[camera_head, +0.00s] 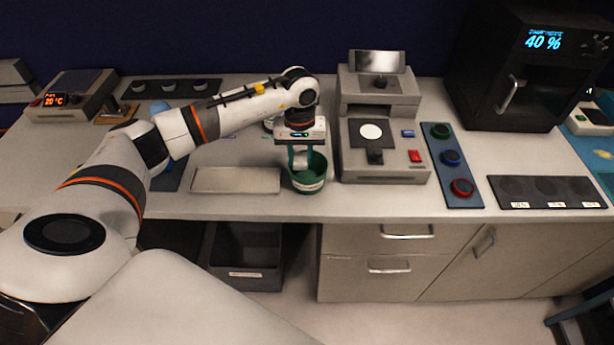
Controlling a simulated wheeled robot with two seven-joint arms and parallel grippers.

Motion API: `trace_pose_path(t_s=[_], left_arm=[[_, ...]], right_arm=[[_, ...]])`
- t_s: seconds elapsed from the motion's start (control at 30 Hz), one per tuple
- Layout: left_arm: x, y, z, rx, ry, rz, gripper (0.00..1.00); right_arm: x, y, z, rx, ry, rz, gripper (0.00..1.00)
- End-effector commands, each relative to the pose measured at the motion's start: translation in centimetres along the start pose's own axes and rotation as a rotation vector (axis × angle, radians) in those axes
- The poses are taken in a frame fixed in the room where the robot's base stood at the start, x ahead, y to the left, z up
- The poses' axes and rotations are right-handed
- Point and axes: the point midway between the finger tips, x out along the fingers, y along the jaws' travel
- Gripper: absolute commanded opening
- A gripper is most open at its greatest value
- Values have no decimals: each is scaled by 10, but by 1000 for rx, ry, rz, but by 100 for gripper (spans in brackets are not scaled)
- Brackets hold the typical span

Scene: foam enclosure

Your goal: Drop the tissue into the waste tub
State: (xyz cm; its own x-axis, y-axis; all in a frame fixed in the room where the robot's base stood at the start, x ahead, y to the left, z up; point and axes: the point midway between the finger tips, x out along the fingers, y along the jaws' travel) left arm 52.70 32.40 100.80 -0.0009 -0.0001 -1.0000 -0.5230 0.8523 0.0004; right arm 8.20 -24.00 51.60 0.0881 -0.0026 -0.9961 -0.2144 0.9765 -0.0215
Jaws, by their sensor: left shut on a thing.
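The green tub (308,181) with a pale label stands on the counter near its front edge, left of the grey machine. I take it to be the waste tub. My left gripper (301,164) points down at the tub's mouth, its fingertips at or just above the rim; I cannot tell how far inside they are. My right gripper is not in view.
A flat pale tray (236,181) lies left of the tub. The grey machine (384,160) stands close on the right. A blue strip with round knobs (452,166) and a black oven (512,70) are farther right. A dark bin (247,260) sits under the counter.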

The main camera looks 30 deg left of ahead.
Motion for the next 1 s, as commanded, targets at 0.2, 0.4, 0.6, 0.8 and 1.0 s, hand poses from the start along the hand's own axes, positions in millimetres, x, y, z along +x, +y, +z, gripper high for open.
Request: trace_pose_path(t_s=[0.2, 0.4, 0.6, 0.8, 1.0], left_arm=[[0, 0, 0, 0, 0, 0, 38], [0, 0, 0, 1, 0, 0, 56], [-1, 0, 0, 1, 0, 0, 56], [-20, -1, 1, 2, -3, -2, 56], [-63, 0, 1, 2, -5, -2, 56]], right_arm=[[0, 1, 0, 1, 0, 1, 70], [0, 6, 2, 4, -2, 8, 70], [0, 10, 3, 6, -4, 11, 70], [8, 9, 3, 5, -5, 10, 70], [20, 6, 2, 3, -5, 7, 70]])
